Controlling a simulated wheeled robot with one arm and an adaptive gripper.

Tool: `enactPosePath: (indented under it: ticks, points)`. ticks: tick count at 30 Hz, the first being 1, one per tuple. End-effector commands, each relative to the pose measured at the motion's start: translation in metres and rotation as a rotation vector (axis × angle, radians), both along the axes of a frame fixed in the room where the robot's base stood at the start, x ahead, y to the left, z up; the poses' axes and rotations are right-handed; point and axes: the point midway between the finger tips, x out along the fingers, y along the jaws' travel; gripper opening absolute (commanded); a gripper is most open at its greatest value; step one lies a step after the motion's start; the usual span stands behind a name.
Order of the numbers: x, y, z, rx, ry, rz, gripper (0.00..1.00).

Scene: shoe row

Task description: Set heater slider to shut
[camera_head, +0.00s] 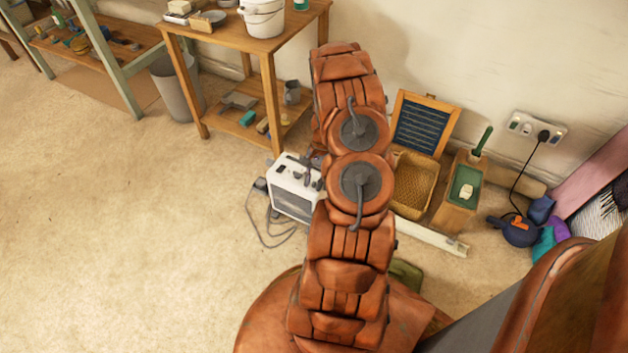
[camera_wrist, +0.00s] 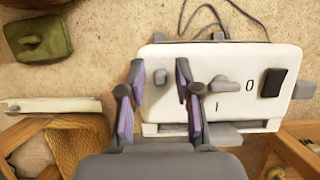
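The heater is a white box (camera_head: 292,190) on the floor, partly hidden by my arm in the head view. In the wrist view its white top panel (camera_wrist: 225,62) carries a small grey knob (camera_wrist: 160,78), a larger grey lever-like control (camera_wrist: 226,86) and a black switch (camera_wrist: 272,82). An "O" and an "I" mark are printed near the larger grey control. I cannot tell for sure which control is the slider. My gripper (camera_wrist: 160,88) is open over the panel's left part. The small grey knob shows between its fingers; contact cannot be told.
A wooden table (camera_head: 200,32) stands behind the heater. A wicker basket (camera_head: 414,185) and a wooden box with a green top (camera_head: 460,193) stand to its right. A pale bar (camera_head: 432,238) lies on the floor, and a grey cable (camera_head: 262,232) lies left. Open floor extends left.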

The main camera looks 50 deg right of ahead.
Motion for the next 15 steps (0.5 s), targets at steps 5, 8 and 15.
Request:
enactPosePath:
  ticks: [5, 8, 15]
  points:
    - [0.0, 0.0, 0.0, -0.001, -0.001, 0.0, 0.4]
    - [0.0, 0.0, 0.0, -0.002, -0.001, 0.0, 0.4]
    - [0.002, -0.006, 0.014, -0.003, -0.004, -0.001, 0.4]
